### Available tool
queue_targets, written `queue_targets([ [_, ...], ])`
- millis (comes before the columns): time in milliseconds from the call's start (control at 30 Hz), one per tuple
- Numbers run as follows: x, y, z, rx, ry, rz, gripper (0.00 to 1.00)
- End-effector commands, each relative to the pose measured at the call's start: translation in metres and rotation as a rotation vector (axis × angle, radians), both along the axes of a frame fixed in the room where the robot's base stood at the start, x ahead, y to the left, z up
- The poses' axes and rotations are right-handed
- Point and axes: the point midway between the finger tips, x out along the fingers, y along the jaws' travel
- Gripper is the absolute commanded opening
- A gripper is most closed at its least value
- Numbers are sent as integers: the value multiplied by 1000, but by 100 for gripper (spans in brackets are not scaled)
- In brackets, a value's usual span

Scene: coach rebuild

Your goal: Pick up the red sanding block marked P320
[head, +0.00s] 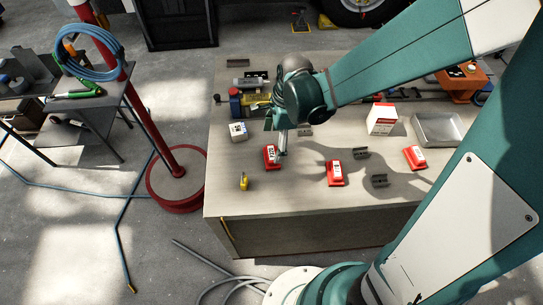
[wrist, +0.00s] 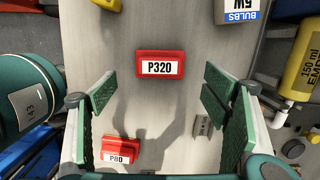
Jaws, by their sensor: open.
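The red sanding block marked P320 (wrist: 160,64) lies flat on the workbench, its white label facing up in the wrist view. In the head view it is the leftmost red block (head: 271,157). My gripper (wrist: 161,80) is open and empty, with its green fingers spread to the left and right of the block. In the head view my gripper (head: 279,145) is just above and beside that block. How much height separates them is hard to tell.
A red block marked P80 (wrist: 119,150) lies nearby, also in the head view (head: 335,174). Another red block (head: 415,157) is farther right. A bulbs box (head: 238,131), a yellow item (head: 243,181), small grey blocks (head: 360,153) and a metal tray (head: 437,129) share the workbench (head: 290,200).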

Motion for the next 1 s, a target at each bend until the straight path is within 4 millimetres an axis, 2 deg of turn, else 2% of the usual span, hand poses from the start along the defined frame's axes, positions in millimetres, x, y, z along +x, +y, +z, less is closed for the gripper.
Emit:
queue_targets([
  [400,0,4,-22,0,0,0,75],
  [1000,0,5,-28,0,0,1,75],
])
